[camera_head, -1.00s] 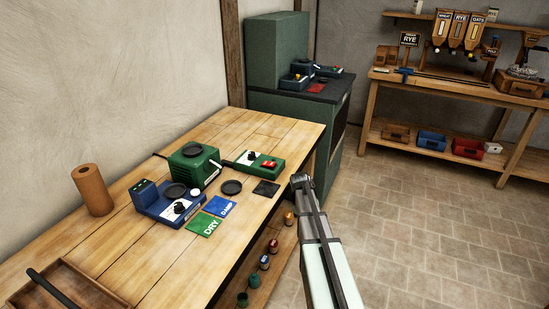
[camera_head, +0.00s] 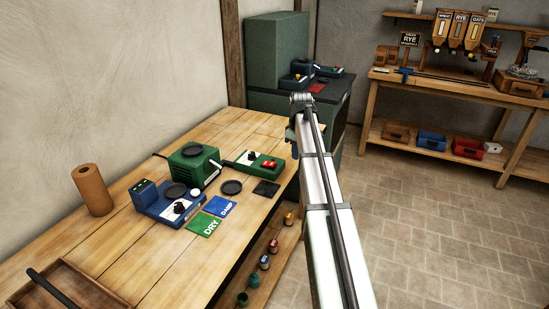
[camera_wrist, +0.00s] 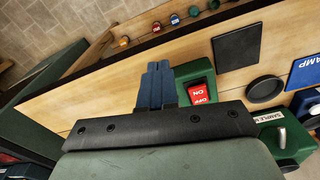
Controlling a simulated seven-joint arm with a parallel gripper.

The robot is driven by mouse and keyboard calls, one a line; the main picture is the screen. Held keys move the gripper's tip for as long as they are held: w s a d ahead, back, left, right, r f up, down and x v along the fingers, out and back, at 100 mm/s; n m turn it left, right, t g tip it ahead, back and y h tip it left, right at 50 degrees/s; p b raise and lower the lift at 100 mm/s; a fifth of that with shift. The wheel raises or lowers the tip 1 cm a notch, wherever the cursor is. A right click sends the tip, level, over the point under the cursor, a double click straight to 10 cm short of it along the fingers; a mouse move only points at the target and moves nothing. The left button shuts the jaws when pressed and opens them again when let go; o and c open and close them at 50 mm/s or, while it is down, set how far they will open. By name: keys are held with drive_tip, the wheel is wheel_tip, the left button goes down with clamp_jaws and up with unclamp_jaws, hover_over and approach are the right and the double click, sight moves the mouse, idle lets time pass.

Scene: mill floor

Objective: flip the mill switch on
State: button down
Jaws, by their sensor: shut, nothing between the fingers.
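A red rocker switch marked ON and OFF (camera_wrist: 198,93) sits on a green control box, just right of my fingers in the wrist view. In the head view the red switch (camera_head: 269,164) is on the green box (camera_head: 250,157) beside a black knob. Which side of the rocker is pressed I cannot tell. The green mill (camera_head: 190,166) stands left of that box; part of it, with a "SAMPLE" label and a metal lever, shows in the wrist view (camera_wrist: 285,142). My gripper (camera_wrist: 158,66) is shut and empty, its blue fingers apart from the switch in the picture. Its height above the table is unclear.
A black square mat (camera_head: 266,188), a dark round dish (camera_head: 231,187), a blue scale (camera_head: 160,203) and the DRY (camera_head: 203,224) and DAMP (camera_head: 219,206) cards lie nearby on the wooden table (camera_head: 150,260). A green cabinet (camera_head: 277,60) stands behind. Small jars sit on a lower shelf.

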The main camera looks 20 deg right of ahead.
drive_tip(key=w+a+r+n+y, duration=0.1)
drive_tip(key=a+r, duration=0.2)
drive_tip(key=r, duration=0.2)
drive_tip(key=a+r+n+t, duration=0.1)
drive_tip(key=a+r, duration=0.2)
drive_tip(key=r, duration=0.3)
drive_tip(key=shift+w+a+r+y, duration=0.2)
drive_tip(key=shift+w+y, duration=0.15)
drive_tip(key=shift+y, duration=0.05)
drive_tip(key=shift+f, duration=0.15)
hover_over(273, 164)
drive_tip(key=x, duration=0.3)
drive_tip(key=s+d+x, duration=0.1)
drive_tip(key=x, duration=0.3)
drive_tip(key=d+x, duration=0.1)
drive_tip(key=x, duration=0.3)
drive_tip(key=shift+s+f, duration=0.3)
drive_tip(key=shift+f, duration=0.1)
drive_tip(key=shift+d+f, duration=0.1)
drive_tip(key=shift+f, duration=0.9)
drive_tip(key=shift+s+d+f+t+y, duration=0.2)
drive_tip(key=shift+s+f+t+y, duration=0.1)
drive_tip(key=shift+f+t, duration=0.1)
drive_tip(key=shift+w+a+r, duration=0.1)
drive_tip(key=shift+w, duration=0.05)
drive_tip(key=shift+w+a+r, duration=0.1)
drive_tip(key=shift+w, duration=0.05)
